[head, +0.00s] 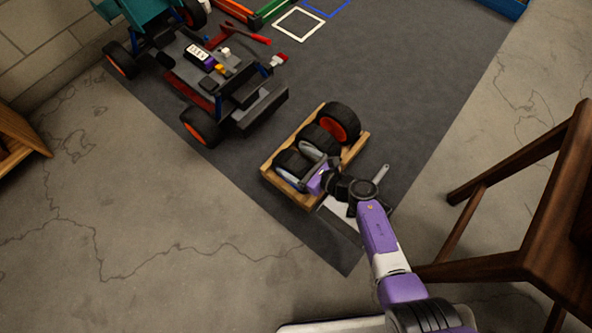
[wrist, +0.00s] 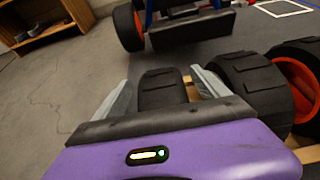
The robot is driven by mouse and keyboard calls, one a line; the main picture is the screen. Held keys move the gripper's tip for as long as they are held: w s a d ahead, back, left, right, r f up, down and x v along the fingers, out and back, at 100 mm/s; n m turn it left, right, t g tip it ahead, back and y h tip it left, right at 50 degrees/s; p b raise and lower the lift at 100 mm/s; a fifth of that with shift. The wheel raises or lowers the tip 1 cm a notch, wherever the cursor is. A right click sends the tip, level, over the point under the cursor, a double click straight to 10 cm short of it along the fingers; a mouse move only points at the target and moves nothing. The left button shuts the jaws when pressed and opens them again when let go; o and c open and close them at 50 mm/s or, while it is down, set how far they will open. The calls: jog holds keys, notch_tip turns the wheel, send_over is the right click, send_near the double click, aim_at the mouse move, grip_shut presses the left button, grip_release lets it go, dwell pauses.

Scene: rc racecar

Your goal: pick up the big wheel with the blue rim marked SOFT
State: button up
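A wooden tray (head: 274,183) on the dark mat holds black wheels in a row. The far wheel (head: 340,121) has an orange-red rim, which also shows in the wrist view (wrist: 297,90). The middle wheel (head: 316,137) has a greyish rim. The near wheel (head: 291,161) is partly hidden by my gripper (head: 310,168). In the wrist view, my gripper (wrist: 161,95) has its grey fingers apart, one on either side of a black wheel (wrist: 162,86), with a gap at the left. No blue rim or SOFT marking is readable.
A partly built car (head: 228,95) with orange-rimmed wheels stands left of the tray. A wooden stool (head: 505,265) stands close right of my arm. A wooden shelf (head: 18,133) is at the left. The floor in front of the mat is clear.

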grip_shut()
jog(key=shift+r, duration=0.1)
